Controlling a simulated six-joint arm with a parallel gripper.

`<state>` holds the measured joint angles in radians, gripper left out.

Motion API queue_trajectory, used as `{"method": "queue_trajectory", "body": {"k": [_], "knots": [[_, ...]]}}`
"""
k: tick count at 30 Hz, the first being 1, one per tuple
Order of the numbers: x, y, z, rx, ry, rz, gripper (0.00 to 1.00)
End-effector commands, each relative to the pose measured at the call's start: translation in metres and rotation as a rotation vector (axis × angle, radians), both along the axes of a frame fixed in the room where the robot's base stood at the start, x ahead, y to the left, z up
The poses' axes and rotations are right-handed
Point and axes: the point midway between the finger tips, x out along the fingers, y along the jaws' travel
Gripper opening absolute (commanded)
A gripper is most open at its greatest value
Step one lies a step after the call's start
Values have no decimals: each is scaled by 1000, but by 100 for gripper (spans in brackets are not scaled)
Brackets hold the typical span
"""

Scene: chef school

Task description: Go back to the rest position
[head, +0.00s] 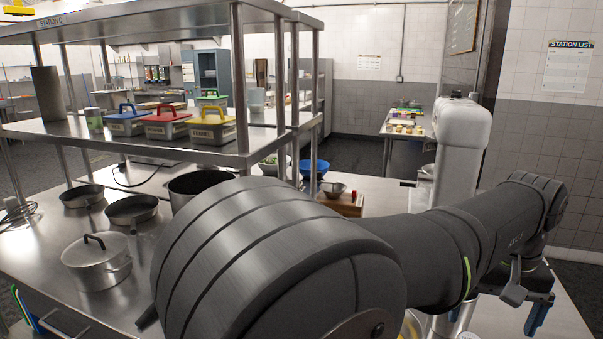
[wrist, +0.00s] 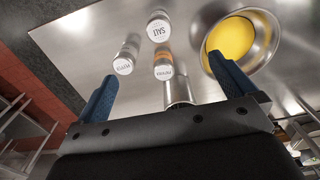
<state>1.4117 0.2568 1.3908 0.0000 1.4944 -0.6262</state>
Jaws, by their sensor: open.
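My gripper (head: 537,312) hangs at the right of the head view, over the steel counter, at the end of my outstretched arm. In the wrist view its two blue fingers (wrist: 170,88) are spread apart with nothing held between them. Beyond the fingers stand a salt shaker (wrist: 158,28), a pepper shaker (wrist: 124,58) and a shaker with an orange band (wrist: 163,66). A plain metal cylinder (wrist: 178,92) shows between the fingers, nearer the gripper body. My arm hides much of the counter in the head view.
A metal bowl (wrist: 272,45) of yellow contents sits beyond the right finger. A lidded pot (head: 97,262) and open pans (head: 131,209) stand on the left counter. A steel shelf (head: 150,147) carries colored-lid boxes. A blue bowl (head: 314,168) and wooden box (head: 345,204) lie behind my arm.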

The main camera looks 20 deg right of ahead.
Motion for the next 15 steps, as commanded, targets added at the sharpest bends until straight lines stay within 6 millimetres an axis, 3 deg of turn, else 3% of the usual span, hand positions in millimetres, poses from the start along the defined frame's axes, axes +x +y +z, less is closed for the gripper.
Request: {"method": "queue_trajectory", "body": {"k": [6,15], "knots": [[0,0,22,0,0,0,100],[0,0,24,0,0,0,100]]}}
